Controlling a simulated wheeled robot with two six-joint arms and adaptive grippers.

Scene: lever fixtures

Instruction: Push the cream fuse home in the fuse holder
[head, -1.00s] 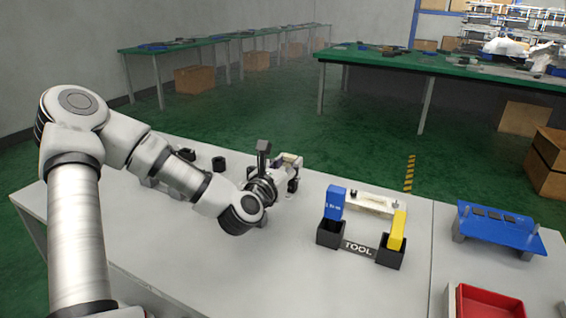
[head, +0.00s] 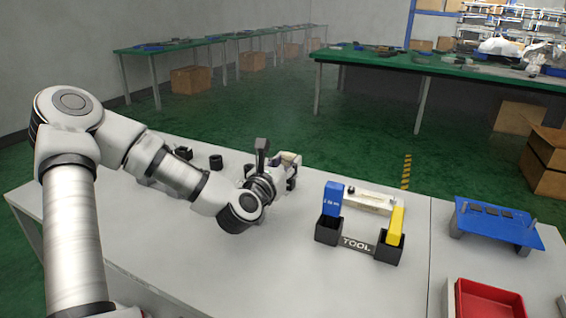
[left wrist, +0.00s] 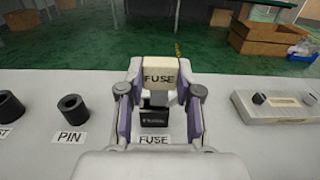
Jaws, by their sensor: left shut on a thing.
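The cream fuse (left wrist: 158,78), lettered FUSE, sits between the two fingers of my left gripper (left wrist: 158,98) in the left wrist view. The fingers are shut on its sides. The black fuse holder (left wrist: 154,117) shows just below the fuse, above a FUSE label on the table. How deep the fuse sits in the holder cannot be told. In the head view my left gripper (head: 289,173) is at the far side of the table with the fuse's cream top (head: 289,158) showing. The holder is hidden there behind the gripper. My right gripper is not in view.
Black round sockets (left wrist: 72,108), one labelled PIN, stand left of the holder. A pale block fixture (left wrist: 283,106) lies to the right. A TOOL rack (head: 357,245) with blue and yellow pieces, a blue stand (head: 497,222) and a red tray (head: 488,300) stand further right.

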